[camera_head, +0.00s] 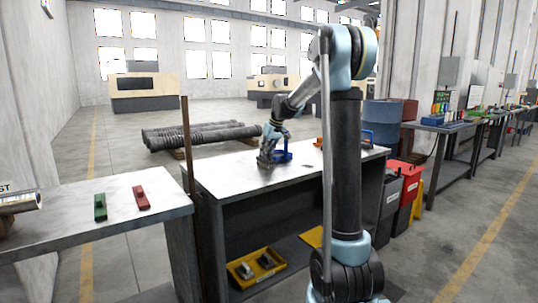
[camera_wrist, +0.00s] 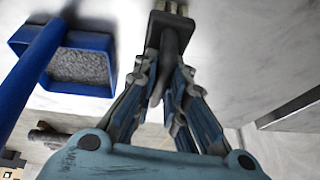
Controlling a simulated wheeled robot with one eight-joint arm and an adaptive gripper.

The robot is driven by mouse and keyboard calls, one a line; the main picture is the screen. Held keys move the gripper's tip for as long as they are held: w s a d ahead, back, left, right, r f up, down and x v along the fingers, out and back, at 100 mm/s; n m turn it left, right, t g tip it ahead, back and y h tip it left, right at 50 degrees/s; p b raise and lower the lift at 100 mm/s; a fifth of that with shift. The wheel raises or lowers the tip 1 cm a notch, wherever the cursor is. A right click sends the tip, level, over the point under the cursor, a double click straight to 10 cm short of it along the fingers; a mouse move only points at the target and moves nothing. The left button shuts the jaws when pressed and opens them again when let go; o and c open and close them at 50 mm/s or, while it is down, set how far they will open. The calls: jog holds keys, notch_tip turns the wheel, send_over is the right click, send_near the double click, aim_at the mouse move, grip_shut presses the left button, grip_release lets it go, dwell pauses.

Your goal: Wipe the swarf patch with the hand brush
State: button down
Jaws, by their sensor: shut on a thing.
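My gripper (camera_wrist: 166,75) is shut on the dark handle of the hand brush (camera_wrist: 172,24) in the wrist view. The brush's dark block and pale bristles point to the top of the picture. In the camera_head view my gripper (camera_head: 266,161) is low over the pale workbench top (camera_head: 232,176), and the brush cannot be made out there. A blue dustpan (camera_wrist: 108,44) lies left of the brush, apart from it, with grey granular material (camera_wrist: 80,66) inside. It also shows behind my gripper (camera_head: 283,155). A small dark patch (camera_head: 308,166), possibly swarf, lies to the right on the bench.
A blue item (camera_head: 366,136) stands at the bench's far right end. A rusty post (camera_head: 186,145) rises at its left edge. A second table (camera_head: 90,217) holds a green block (camera_head: 100,207) and a red block (camera_head: 141,197). A yellow tray (camera_head: 257,268) sits on the shelf below.

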jog(key=shift+s+a, duration=0.95)
jog(key=shift+a, duration=0.5)
jog(key=shift+s+a, duration=1)
jog(key=shift+a, duration=0.4)
jog(key=shift+s+a, duration=0.95)
jog(key=shift+a, duration=0.5)
notch_tip(320, 180, up, 6)
jog(key=shift+w, duration=0.1)
jog(key=shift+r, duration=1.5)
